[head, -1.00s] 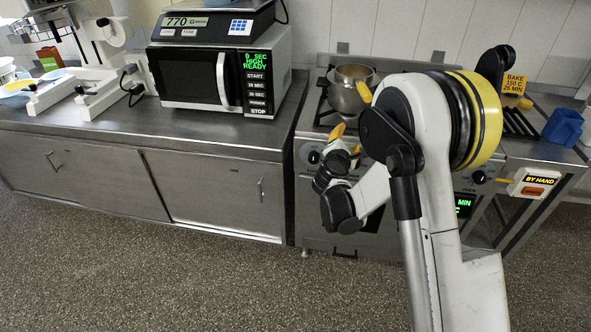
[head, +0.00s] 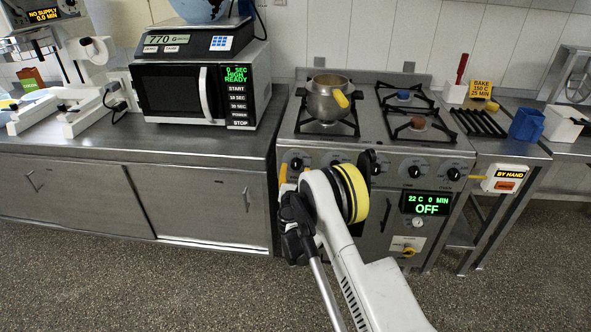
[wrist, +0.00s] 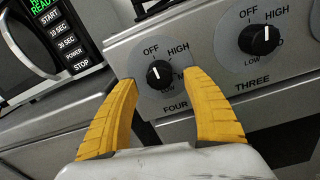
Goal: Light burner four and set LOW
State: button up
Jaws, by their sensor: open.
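The knob labelled FOUR (wrist: 159,73) is black on a grey dial at the left end of the stove's front panel. My gripper (wrist: 158,80) is open, with one yellow finger on each side of this knob in the wrist view. Contact cannot be told.
The stove (head: 350,90) carries a metal pot (head: 325,97) on a left burner; no flame shows. The oven display (head: 426,203) reads OFF. A microwave (head: 200,93) stands on the counter left of the stove. The floor in front is clear.

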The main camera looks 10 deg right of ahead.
jog(key=shift+x, duration=1.2)
jog(key=c, duration=1.2)
